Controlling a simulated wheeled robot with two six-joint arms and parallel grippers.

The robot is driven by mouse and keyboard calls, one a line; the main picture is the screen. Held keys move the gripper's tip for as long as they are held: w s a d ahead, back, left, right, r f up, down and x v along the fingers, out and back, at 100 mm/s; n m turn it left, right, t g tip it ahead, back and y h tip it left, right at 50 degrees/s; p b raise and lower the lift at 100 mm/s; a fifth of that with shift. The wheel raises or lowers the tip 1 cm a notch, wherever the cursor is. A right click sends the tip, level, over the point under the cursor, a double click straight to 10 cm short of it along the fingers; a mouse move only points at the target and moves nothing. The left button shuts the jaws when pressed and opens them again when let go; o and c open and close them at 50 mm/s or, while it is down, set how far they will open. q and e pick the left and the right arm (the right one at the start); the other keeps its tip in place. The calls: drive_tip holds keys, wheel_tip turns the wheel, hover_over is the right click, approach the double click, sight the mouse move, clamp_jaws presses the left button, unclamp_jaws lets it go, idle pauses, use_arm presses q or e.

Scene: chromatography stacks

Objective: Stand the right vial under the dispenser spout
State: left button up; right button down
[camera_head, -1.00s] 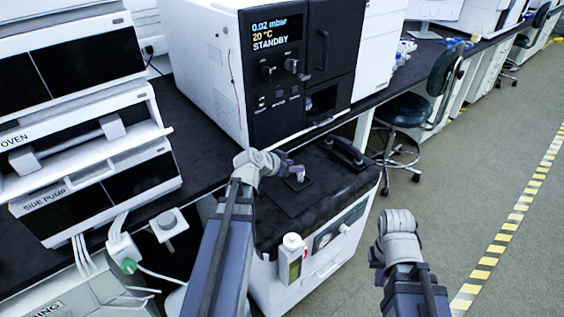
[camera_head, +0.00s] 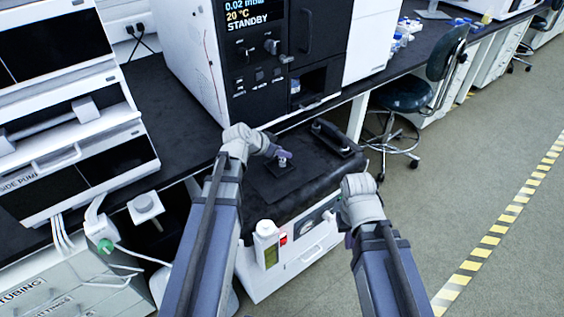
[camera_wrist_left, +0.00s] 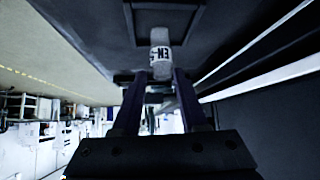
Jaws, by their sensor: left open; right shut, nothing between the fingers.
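A small pale vial (camera_head: 284,160) with dark label print stands on a dark square pad (camera_head: 268,184) on the black cart top. In the left wrist view the vial (camera_wrist_left: 160,48) sits just beyond and between the fingertips. My left gripper (camera_head: 276,151) is open at the vial, partly covering it in the head view. Whether the fingers touch it I cannot tell. My right gripper (camera_head: 349,240) is shut and empty, low by the cart's front right side. The dark instrument (camera_head: 270,75) has a recess (camera_head: 310,88) low in its front; no spout can be made out clearly.
White stacked units (camera_head: 75,130) fill the left bench. A stool (camera_head: 405,95) and open floor lie to the right.

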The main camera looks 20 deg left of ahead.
use_arm(q)
drive_tip(key=shift+w+f+b, duration=0.25)
drive_tip(key=shift+f+b, duration=0.05)
drive_tip(key=shift+f, duration=0.15)
drive_tip(key=b+x, duration=0.3)
drive_tip(key=x, duration=0.1)
drive_tip(key=shift+a+f+b, duration=0.1)
drive_tip(key=shift+f+b, duration=0.2)
drive_tip(key=shift+f, duration=0.1)
drive_tip(key=shift+r, duration=0.15)
clamp_jaws()
